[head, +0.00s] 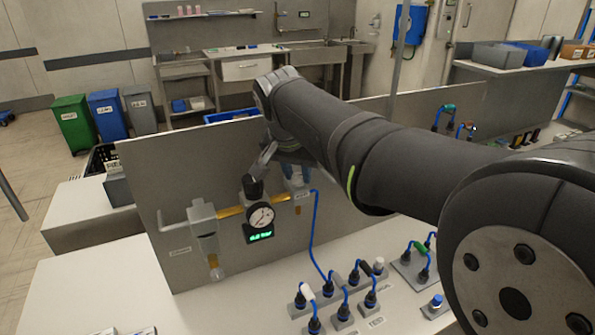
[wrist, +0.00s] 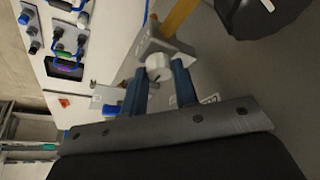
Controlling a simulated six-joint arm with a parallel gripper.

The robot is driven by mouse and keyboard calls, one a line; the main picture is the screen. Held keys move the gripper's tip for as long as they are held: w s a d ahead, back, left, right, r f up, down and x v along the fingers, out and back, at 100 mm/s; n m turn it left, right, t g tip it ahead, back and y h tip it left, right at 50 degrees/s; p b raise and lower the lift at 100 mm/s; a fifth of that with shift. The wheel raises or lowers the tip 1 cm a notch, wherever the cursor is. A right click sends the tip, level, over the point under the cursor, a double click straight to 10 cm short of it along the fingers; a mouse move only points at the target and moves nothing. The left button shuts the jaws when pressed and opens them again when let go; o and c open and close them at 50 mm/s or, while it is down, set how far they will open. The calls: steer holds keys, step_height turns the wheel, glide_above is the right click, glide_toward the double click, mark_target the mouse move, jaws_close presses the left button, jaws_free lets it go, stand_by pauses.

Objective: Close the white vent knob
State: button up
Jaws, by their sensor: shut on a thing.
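The white vent knob (wrist: 158,66) shows in the wrist view on a grey metal fitting (wrist: 160,45) at the end of a brass-coloured pipe (wrist: 182,16). My gripper (wrist: 160,72) has its two blue fingers on either side of the knob and is shut on it. In the head view my gripper (head: 297,176) is in front of the grey panel, right of the round gauge (head: 260,216). My arm covers most of it there, and I cannot make out the knob in that view.
A green digital readout (head: 260,236) sits below the gauge. A blue cable (head: 313,235) drops from near my gripper to several plugs and sockets (head: 330,298) on the white bench (head: 105,290). The upright panel (head: 150,180) stands close behind my gripper.

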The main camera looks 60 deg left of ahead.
steer(key=shift+n, duration=0.3)
steer(key=n+g+y, duration=0.1)
steer(key=n, duration=0.2)
steer(key=shift+w+d+n, duration=0.1)
steer(key=shift+w+n, duration=0.05)
steer(key=shift+n, duration=0.15)
steer(key=n+g, duration=0.2)
steer(key=n, duration=0.2)
steer(key=shift+w+n, duration=0.1)
steer(key=shift+n, duration=0.2)
steer(key=n+g, duration=0.1)
steer(key=n, duration=0.3)
steer(key=shift+w+g, duration=0.1)
steer(key=shift+g, duration=0.3)
steer(key=shift+w+n+g+h, duration=0.1)
steer(key=shift+n+g+h, duration=0.2)
steer(key=shift+n, duration=0.95)
steer(key=shift+n+g+h, duration=0.2)
steer(key=shift+n+g, duration=0.2)
steer(key=shift+n, duration=0.85)
steer(key=o, duration=1)
steer(key=shift+r, duration=0.15)
